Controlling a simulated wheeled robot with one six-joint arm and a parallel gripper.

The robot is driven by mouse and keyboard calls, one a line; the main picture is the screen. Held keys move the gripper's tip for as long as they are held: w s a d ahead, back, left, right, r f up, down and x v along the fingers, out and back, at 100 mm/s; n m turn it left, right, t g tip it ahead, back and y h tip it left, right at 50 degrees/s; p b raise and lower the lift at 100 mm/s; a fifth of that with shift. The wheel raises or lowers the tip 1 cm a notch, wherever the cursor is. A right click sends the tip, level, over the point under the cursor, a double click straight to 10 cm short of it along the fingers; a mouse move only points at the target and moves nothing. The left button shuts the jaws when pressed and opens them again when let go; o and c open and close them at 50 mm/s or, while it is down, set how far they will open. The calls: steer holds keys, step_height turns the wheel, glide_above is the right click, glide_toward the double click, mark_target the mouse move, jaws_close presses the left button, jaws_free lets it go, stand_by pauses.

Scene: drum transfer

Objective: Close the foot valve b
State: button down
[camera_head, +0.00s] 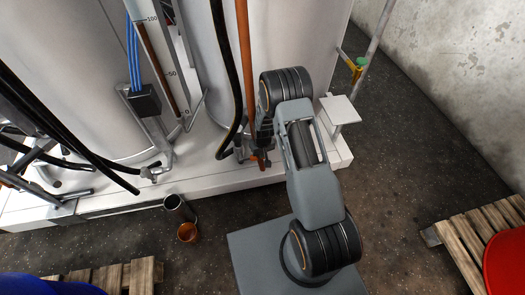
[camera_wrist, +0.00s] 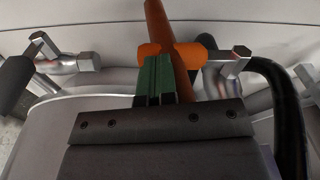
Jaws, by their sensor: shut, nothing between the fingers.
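In the wrist view my gripper (camera_wrist: 155,72) is shut, its green fingers together with nothing between them. The fingertips are right at an orange cross-shaped part (camera_wrist: 190,53) of the foot valve; I cannot tell if they touch it. A metal fitting with a hex end (camera_wrist: 238,55) sits just right of it. In the head view my gripper (camera_head: 262,135) is at the foot of the orange pipe (camera_head: 243,60), mostly hidden by my wrist. An orange piece (camera_head: 262,163) shows below it. No letter b is readable.
Another metal valve (camera_wrist: 65,62) lies left in the wrist view. A black hose (camera_head: 228,90) runs close beside the pipe. White tanks (camera_head: 200,60) stand behind on a white plinth (camera_head: 110,195).

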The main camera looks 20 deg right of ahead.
steer(key=shift+s+d+f, duration=0.15)
steer(key=shift+d+f, duration=0.05)
steer(key=shift+f, duration=0.2)
stand_by(0.3)
steer(key=s+d+r+p, duration=0.2)
steer(key=d+r+p, duration=0.3)
steer(key=d+r, duration=0.3)
steer(key=shift+d+r, duration=0.15)
steer(key=shift+d, duration=0.25)
steer(key=s+a+r+m+g, duration=0.2)
steer(key=s+r, duration=0.1)
steer(key=s, duration=0.3)
steer(key=s+a+r+t+p, duration=0.1)
steer(key=s+r+p, duration=0.3)
steer(key=r, duration=1.3)
steer(key=s+a+r+t+p, duration=0.2)
steer(key=s+a+r+p, duration=0.2)
steer(key=r+p, duration=0.7)
steer(key=s+a+r+t+p, duration=0.1)
steer(key=s+a+r+p, duration=0.2)
steer(key=r, duration=2.2)
steer(key=s+p, duration=0.1)
steer(key=p, duration=0.4)
steer(key=shift+s+n+t, duration=0.3)
steer(key=shift+n+t, duration=0.1)
